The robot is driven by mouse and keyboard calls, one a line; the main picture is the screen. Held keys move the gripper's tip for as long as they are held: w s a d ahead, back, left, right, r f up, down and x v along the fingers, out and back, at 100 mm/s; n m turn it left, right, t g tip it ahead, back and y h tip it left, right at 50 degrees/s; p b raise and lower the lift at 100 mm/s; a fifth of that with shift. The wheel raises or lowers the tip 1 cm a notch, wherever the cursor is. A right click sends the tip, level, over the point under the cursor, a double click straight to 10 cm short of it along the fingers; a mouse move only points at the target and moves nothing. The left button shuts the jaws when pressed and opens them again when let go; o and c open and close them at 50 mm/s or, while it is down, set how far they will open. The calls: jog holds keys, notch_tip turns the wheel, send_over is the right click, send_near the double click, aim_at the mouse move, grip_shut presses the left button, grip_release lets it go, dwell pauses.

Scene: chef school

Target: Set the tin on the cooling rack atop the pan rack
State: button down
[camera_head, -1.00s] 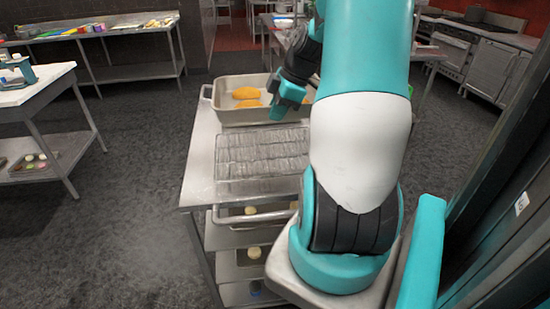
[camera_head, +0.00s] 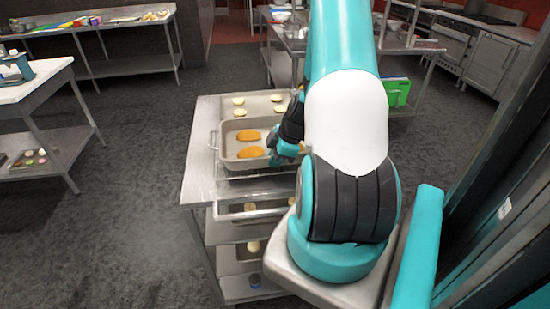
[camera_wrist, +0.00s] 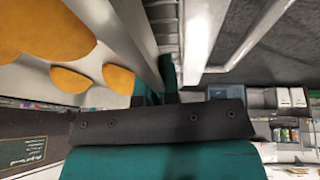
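The tin (camera_head: 226,153) is a grey, deep rectangular pan with orange loaves (camera_head: 249,136) inside. In the head view it sits over the cooling rack (camera_head: 232,176), of which only a front strip shows. I cannot tell whether the tin touches the rack. My gripper (camera_head: 285,153) is at the tin's right side. In the wrist view my gripper (camera_wrist: 166,92) is closed around the wall of the tin (camera_wrist: 138,38), with several loaves (camera_wrist: 75,80) on the left. The pan rack (camera_head: 203,165) is a metal trolley beneath, with trays on lower levels.
A shallow tray with pale buns (camera_head: 239,101) lies behind the tin on the pan rack top. A strip of the top is bare on the left. A white-topped table (camera_head: 40,82) stands to the left across open floor. A green board (camera_head: 397,92) stands at the back right.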

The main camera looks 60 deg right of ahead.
jog(key=shift+f, duration=0.15)
jog(key=c, duration=1.3)
grip_release()
jog(key=shift+c, duration=0.2)
jog(key=b+v, duration=0.3)
jog(key=v, duration=0.9)
jog(key=w+a+r+g+y, duration=0.1)
jog(key=w+a+r, duration=0.25)
jog(key=a, duration=0.65)
jog(key=w+a+r+y, duration=0.1)
jog(key=w+a+r, duration=0.3)
jog(key=a, duration=0.5)
jog(key=s+a+r+g, duration=0.1)
jog(key=s+a, duration=0.2)
jog(key=a, duration=0.4)
jog(key=s+a+r+m+g, duration=0.1)
jog(key=s+a, duration=0.3)
jog(key=a, duration=0.4)
jog(key=s+a+r+g, duration=0.1)
jog(key=s+a+r, duration=0.1)
jog(key=s+a, duration=0.2)
jog(key=a, duration=0.3)
jog(key=shift+s+a, duration=0.25)
jog(key=shift+a, duration=0.05)
